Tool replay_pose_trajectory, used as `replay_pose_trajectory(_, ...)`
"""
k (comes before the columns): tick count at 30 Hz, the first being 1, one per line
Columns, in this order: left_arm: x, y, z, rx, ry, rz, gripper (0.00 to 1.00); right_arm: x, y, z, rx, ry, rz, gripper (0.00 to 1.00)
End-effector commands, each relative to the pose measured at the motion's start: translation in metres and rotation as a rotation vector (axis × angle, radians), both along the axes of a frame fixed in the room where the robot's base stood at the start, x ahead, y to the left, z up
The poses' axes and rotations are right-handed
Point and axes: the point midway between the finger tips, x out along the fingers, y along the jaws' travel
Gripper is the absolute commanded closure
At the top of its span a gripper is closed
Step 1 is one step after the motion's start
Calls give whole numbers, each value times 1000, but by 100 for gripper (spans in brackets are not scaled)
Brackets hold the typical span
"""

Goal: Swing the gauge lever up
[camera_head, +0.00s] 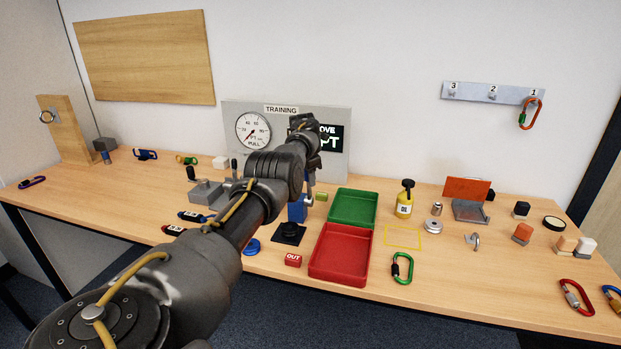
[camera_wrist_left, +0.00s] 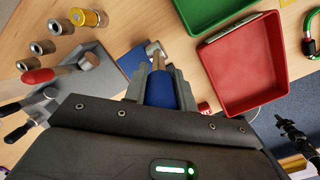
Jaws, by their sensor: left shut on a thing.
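The grey gauge panel (camera_head: 238,111) marked TRAINING stands at the back of the bench, with a round white dial (camera_head: 253,131) and a dark display (camera_head: 331,138) partly hidden by my left arm. In the left wrist view my left gripper (camera_wrist_left: 160,84) is shut around a blue handle (camera_wrist_left: 160,92) with a metal rod beyond it. Whether this handle is the gauge lever cannot be told. In the head view my arm covers most of the gripper, and a blue part (camera_head: 297,211) shows below it.
A green tray (camera_head: 353,192) and a red tray (camera_head: 367,237) lie right of my left gripper. A yellow bottle (camera_head: 404,203) and a green carabiner (camera_head: 394,270) stand and lie further right. A grey block (camera_head: 205,191) with handles is to the left.

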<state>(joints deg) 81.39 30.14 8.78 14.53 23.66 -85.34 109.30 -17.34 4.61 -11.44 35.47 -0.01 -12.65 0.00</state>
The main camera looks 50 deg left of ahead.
Motion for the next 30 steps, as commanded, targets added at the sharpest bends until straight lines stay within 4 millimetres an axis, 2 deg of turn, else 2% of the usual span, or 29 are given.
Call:
replay_pose_trajectory(4, -3, 1, -5, -8, 12, 11, 100, 1, 0, 0, 0, -1, 0, 100)
replay_pose_trajectory(5, -3, 0, -5, -7, 13, 10, 72, 1, 0, 0, 0, -1, 0, 100)
replay_pose_trajectory(10, 1, -3, -3, -6, 10, 1, 52, 2, 0, 0, 0, -3, 0, 100)
replay_pose_trajectory(20, 3, -5, 1, -3, 6, -5, 52, 3, 2, 0, 2, -5, 0, 100)
replay_pose_trajectory(26, -1, -6, 24, -3, 3, -3, 52, 3, 2, -3, 2, -5, 0, 100)
replay_pose_trajectory(30, -7, -8, 52, -2, 1, -4, 52, 3, 2, -11, 2, -5, 0, 100)
